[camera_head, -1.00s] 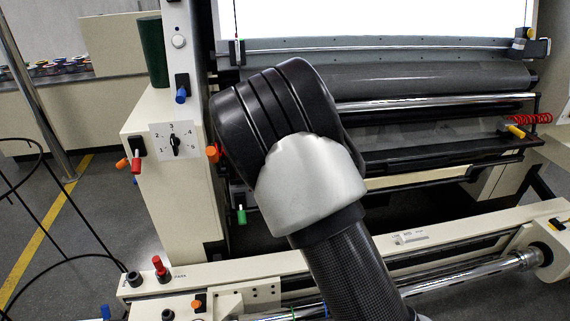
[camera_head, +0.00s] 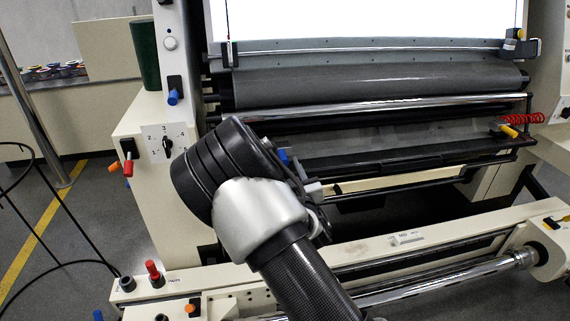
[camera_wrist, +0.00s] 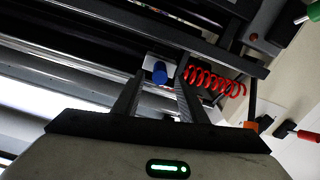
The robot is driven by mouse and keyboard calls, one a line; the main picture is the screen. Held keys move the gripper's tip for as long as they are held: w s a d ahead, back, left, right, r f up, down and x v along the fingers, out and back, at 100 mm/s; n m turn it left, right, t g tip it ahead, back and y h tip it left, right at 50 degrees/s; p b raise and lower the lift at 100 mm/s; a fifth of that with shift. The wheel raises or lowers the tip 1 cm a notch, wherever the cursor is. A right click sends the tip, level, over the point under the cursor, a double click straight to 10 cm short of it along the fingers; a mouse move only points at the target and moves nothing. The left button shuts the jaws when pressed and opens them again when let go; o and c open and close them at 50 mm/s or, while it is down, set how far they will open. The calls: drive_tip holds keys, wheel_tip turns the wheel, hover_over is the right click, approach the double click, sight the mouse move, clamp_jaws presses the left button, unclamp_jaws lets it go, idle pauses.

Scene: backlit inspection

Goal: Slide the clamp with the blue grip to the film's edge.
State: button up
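The clamp with the blue grip (camera_head: 284,156) shows beside my arm at the left part of the lower bar. In the wrist view its blue grip (camera_wrist: 159,73) stands between the two fingers of my gripper (camera_wrist: 161,70), with a gap on each side. My gripper is open; in the head view it is mostly hidden behind my arm. A greyish, see-through sheet that looks like the film (camera_head: 400,141) lies behind the lower bar. Its left part is hidden by my arm.
A clamp with a yellow grip (camera_head: 508,131) and a red coil (camera_head: 522,118) are at the bar's right end. Another red coil (camera_wrist: 212,80) is close to my right finger in the wrist view. A bright panel (camera_head: 370,20) stands above the rollers.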

sight(280, 158)
drive_tip(key=shift+x, duration=1.45)
drive_tip(key=shift+c, duration=0.5)
